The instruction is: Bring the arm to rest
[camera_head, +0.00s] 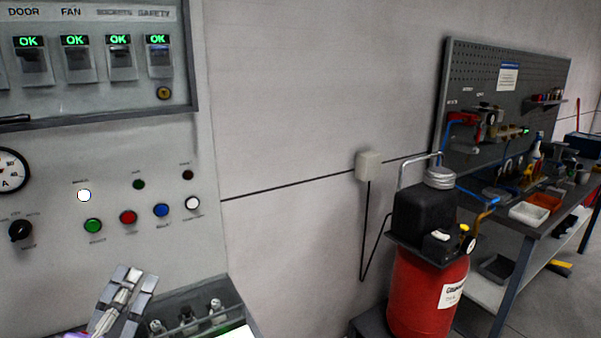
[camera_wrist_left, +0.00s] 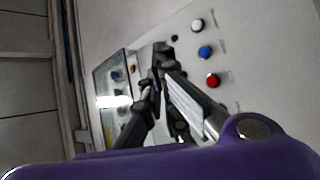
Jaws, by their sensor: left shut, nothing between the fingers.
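My left gripper (camera_head: 127,285) shows at the bottom left of the head view, in front of the lower part of the grey control panel (camera_head: 120,240). Its fingers are together with nothing between them. In the left wrist view the gripper (camera_wrist_left: 160,58) also shows, with dark fingers close together and the panel's coloured buttons to its right. It appears apart from the buttons. My right gripper is in neither view.
The panel carries a green button (camera_head: 93,226), a red button (camera_head: 128,217), a blue button (camera_head: 161,210) and a lit white lamp (camera_head: 84,195). Above, several displays read OK. A red compressor (camera_head: 425,290) and a workbench (camera_head: 520,222) stand at the right.

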